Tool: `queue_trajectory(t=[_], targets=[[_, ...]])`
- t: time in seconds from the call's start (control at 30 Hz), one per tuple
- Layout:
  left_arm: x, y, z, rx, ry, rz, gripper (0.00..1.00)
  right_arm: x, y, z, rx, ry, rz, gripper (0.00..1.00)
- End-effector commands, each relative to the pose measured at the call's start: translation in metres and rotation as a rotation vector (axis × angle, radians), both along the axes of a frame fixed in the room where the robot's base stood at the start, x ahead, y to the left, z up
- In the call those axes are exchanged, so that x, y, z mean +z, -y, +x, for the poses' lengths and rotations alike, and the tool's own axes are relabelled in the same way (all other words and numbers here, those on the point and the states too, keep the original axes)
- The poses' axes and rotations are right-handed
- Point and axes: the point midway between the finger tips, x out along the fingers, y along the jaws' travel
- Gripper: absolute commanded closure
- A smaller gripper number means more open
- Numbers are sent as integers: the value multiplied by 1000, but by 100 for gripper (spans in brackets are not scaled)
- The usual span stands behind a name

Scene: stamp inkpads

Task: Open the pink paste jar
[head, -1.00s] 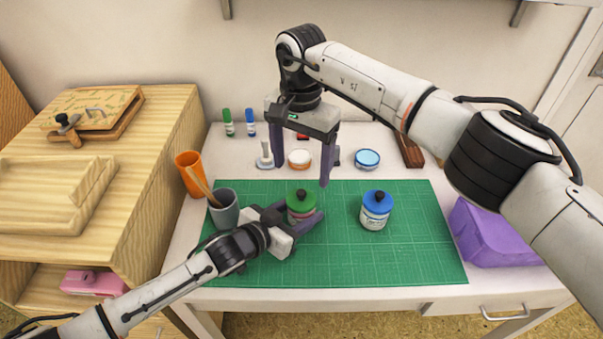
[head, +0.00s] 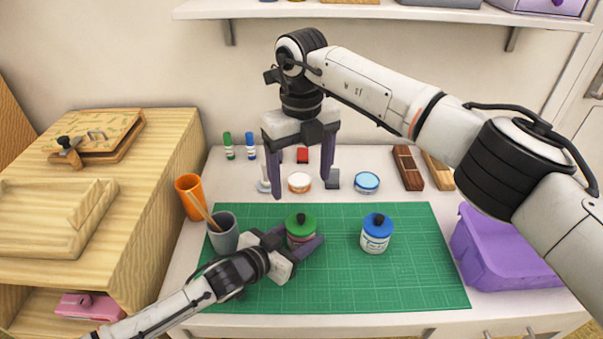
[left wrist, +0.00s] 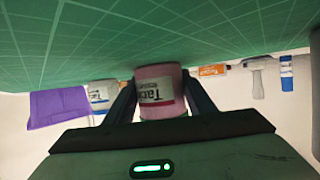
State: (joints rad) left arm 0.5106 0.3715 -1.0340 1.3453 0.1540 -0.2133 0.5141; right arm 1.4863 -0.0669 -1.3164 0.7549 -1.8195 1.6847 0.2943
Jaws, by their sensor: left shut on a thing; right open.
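The pink paste jar (left wrist: 160,92) shows its pink body and white label in the left wrist view. In the head view, the jar (head: 301,228) stands on the green mat with a green lid (head: 300,221) and black knob on it. My left gripper (head: 298,239) is shut around the jar's body from the lower left; its fingers also flank the jar in the left wrist view (left wrist: 160,98). My right gripper (head: 302,186) is open and empty, pointing down above and behind the lid.
A blue-lidded jar (head: 376,234) stands right of the held jar. A grey cup (head: 224,238) and an orange cup (head: 190,204) stand left. A purple bin (head: 500,250) is at the right. Small dishes, stamps and markers line the back. The front right mat (head: 420,280) is clear.

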Motion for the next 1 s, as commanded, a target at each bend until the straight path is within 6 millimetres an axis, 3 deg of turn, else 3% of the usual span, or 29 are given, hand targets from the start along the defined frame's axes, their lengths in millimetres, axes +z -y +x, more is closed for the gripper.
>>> queue_trajectory(t=[0.2,0.37,0.8,1.0], targets=[[-1,0,0,0,-2,1,91,2,0,-1,-188,-1,0,25],[-1,0,0,0,-2,1,91,-8,0,-1,-214,-3,-1,25],[-1,0,0,0,-2,1,91,-87,0,-2,-211,-4,-1,25],[-1,0,0,0,-2,1,91,-110,0,-1,-211,-3,-1,25]])
